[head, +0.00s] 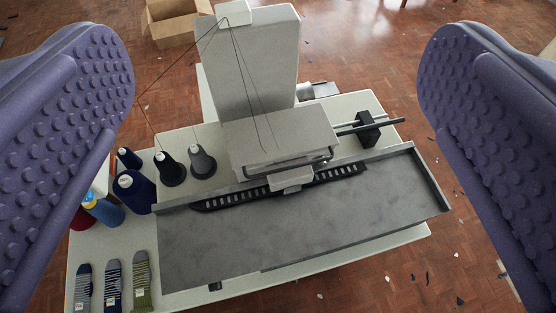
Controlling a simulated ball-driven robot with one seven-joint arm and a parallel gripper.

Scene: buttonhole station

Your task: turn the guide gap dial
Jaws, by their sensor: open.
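My gripper (277,72) is open, with its purple studded pads wide apart at the left and right edges. Between and beyond them stands a pale grey buttonhole machine (275,135) on a table, well clear of the pads. A dark rod with a black block (368,129) sticks out of the machine's right side. A black slotted strip (222,201) runs along the machine's front foot. I cannot make out for certain which part is the guide gap dial.
A grey tray (300,235) with a raised rim lies before the machine. Cones of dark thread (171,170) stand left, with coloured spools beside them. Several folded socks (112,286) lie front left. Threads hang from the machine's top. A cardboard box (177,22) is on the floor behind.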

